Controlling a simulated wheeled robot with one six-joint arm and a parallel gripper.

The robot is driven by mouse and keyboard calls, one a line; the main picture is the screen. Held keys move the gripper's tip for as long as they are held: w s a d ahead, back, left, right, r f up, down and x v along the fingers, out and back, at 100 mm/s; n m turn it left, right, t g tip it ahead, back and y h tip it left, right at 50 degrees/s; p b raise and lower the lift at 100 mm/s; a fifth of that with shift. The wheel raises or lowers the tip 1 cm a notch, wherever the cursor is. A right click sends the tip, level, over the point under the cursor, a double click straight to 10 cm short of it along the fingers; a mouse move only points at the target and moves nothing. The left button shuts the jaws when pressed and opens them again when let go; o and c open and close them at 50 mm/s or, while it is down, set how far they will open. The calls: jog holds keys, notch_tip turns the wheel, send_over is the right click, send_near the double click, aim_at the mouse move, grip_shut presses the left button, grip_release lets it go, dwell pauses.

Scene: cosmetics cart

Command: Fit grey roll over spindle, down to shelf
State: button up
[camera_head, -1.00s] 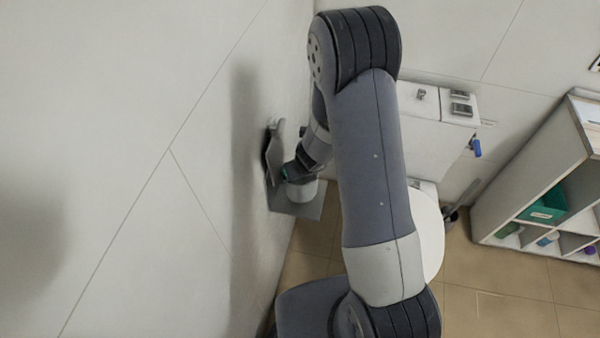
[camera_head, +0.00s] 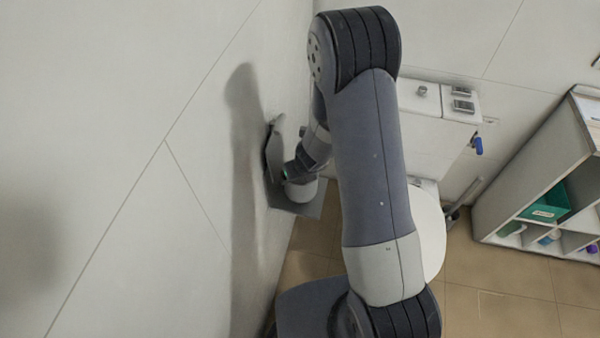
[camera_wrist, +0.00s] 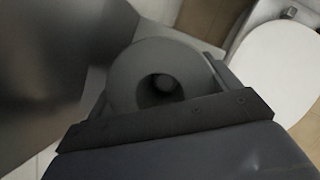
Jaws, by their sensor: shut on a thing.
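The grey roll (camera_wrist: 128,72) is in the middle of the wrist view, its round end facing the camera. The rounded tip of the spindle (camera_wrist: 164,82) shows inside the roll's dark hole, so the roll appears to be around it. My gripper (camera_wrist: 160,108) is shut on the roll, with the dark gripper bar across its near side. The grey metal shelf (camera_head: 308,209) juts from the wall low in the head view, below my wrist. The roll's lower end is hidden, so I cannot tell whether it touches the shelf.
A dark metal plate (camera_wrist: 50,60) stands close on the left in the wrist view. The white wall (camera_head: 120,120) is close to my wrist. A toilet (camera_head: 430,225) stands to the right, and a shelf unit (camera_head: 540,170) farther right.

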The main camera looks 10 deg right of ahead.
jog(key=shift+f+b, duration=1.05)
jog(key=shift+f, duration=0.1)
jog(key=o, duration=0.9)
jog(key=shift+r, duration=0.1)
jog(key=p+v, duration=0.6)
jog(key=v, duration=0.4)
jog(key=shift+s+r, duration=0.15)
jog(key=shift+r, duration=0.2)
jog(key=shift+f, duration=0.1)
jog(key=b+x, duration=0.6)
jog(key=x, duration=0.4)
jog(key=shift+f, duration=0.3)
jog(key=shift+w, duration=0.25)
jog(key=shift+r+p, duration=0.25)
jog(key=shift+p, duration=0.1)
jog(key=shift+s, duration=0.1)
